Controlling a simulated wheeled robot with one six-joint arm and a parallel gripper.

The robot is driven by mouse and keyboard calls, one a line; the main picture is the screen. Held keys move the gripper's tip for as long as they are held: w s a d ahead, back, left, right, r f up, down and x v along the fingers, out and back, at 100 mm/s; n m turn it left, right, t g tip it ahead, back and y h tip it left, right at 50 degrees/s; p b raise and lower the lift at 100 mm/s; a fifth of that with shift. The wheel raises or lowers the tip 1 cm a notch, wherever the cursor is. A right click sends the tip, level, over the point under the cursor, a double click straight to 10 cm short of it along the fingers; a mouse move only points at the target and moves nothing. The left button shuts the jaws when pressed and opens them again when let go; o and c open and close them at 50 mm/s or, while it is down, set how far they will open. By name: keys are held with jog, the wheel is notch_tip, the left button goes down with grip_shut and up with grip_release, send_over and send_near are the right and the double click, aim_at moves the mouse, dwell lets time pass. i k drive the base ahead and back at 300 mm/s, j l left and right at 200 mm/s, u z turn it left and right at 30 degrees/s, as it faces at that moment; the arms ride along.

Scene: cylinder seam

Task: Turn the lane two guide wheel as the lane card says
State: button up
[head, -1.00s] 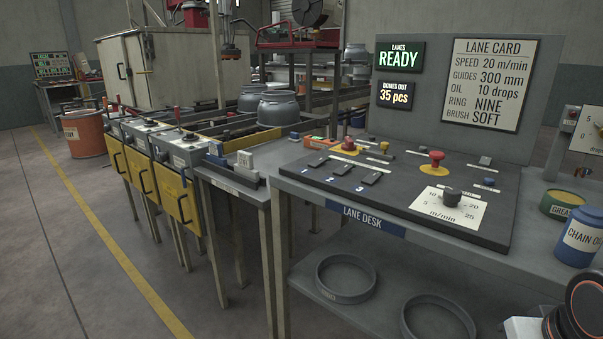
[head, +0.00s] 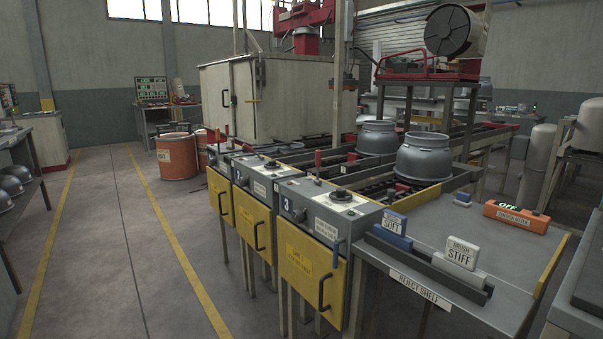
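Three grey lane boxes with yellow front doors stand in a row in the head view. The nearest box (head: 318,205) has a blue tag reading 3 beside it. The middle box (head: 257,180), by its place in the row the lane two box, has a small round dark fitting (head: 272,165) and pale labels on top. I cannot tell whether that fitting is the guide wheel, and its setting is too small to read. The nearest box has a similar round fitting (head: 341,197). The lane card is out of view. My gripper is not in view.
The reject shelf (head: 420,289) at the front right holds SOFT (head: 393,225) and STIFF (head: 462,253) brush blocks. Grey metal vessels (head: 424,158) stand on the lanes behind. An orange drum (head: 177,156) stands farther back. The floor (head: 130,250) left of the boxes is clear.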

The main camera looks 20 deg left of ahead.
aim_at(273, 164)
jog(key=i+j, duration=0.1)
jog(key=j, duration=0.3)
jog(key=i+j, duration=0.1)
jog(key=j, duration=0.3)
jog(key=i+j, duration=0.1)
jog(key=j, duration=0.3)
jog(key=i+j, duration=0.15)
jog(key=j, duration=0.25)
jog(key=i+j, duration=0.1)
jog(key=j, duration=0.3)
jog(key=i+j, duration=0.1)
jog(key=j, duration=0.25)
